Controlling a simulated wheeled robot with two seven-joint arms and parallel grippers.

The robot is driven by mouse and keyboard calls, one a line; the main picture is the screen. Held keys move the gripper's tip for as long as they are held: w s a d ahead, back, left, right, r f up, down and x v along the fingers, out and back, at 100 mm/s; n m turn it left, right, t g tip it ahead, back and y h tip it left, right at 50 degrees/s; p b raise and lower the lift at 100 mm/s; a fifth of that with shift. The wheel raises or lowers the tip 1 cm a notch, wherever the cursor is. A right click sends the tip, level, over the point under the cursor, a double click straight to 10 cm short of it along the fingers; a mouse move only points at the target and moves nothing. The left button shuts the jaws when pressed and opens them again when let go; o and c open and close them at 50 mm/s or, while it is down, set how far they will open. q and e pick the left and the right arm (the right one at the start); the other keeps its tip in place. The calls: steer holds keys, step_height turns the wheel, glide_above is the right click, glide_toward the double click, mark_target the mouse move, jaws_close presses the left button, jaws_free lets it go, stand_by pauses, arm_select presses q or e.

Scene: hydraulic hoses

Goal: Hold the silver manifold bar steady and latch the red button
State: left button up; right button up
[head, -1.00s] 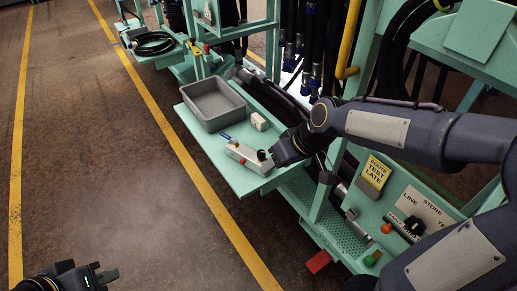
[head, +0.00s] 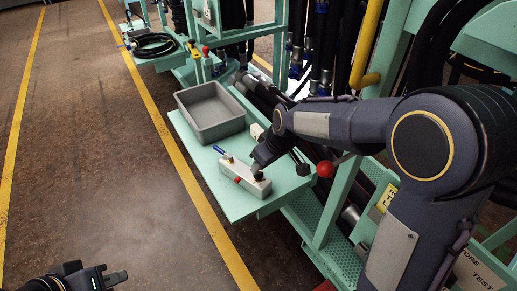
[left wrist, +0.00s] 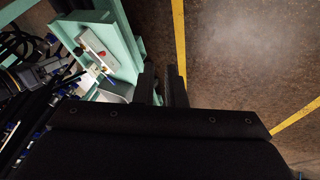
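The silver manifold bar (head: 230,174) lies on a green shelf at the front of the rack, with a small red button (head: 237,180) on its side. The bar also shows in the left wrist view (left wrist: 90,40), where the red button (left wrist: 101,54) is visible. My right gripper (head: 259,172) points down at the right end of the bar and appears to touch it. Its fingertips are too small and partly hidden to tell if they are closed. My left gripper (head: 112,275) is low at the left over the floor, well away from the bar. Its fingers (left wrist: 161,85) are apart and empty.
A grey bin (head: 210,112) sits on the shelf behind the bar, with a blue-handled part (head: 219,150) near the bar. A red ball knob (head: 325,169) stands beside my right forearm. Hoses hang behind. The floor left of the shelf is clear.

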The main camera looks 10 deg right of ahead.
mark_target(244, 175)
arm_select(q)
steer(key=shift+o, duration=1.2)
steer(key=shift+w+d, duration=0.1)
steer(key=shift+w, duration=0.1)
steer(key=shift+o, duration=1.4)
steer(key=shift+w+d, duration=0.2)
steer(key=shift+d, duration=0.05)
steer(key=w+d+f+m+g+h, duration=0.1)
steer(key=w+d+f+m+h, duration=0.25)
steer(key=w+d, duration=0.45)
steer(key=w+d+f+m+g+h, duration=0.1)
steer(key=w+d+f+m+h, duration=0.3)
steer(key=w, duration=0.7)
steer(key=w+d+f+n+t+h, duration=0.2)
steer(key=w+d+f+n, duration=0.1)
steer(key=w+f, duration=0.3)
steer(key=shift+w+d+f, duration=0.15)
steer(key=shift+d+f, duration=0.05)
steer(key=shift+f, duration=0.55)
arm_select(e)
steer(key=x, duration=0.7)
steer(key=shift+w+a+f, duration=0.1)
steer(key=shift+w+f, duration=0.2)
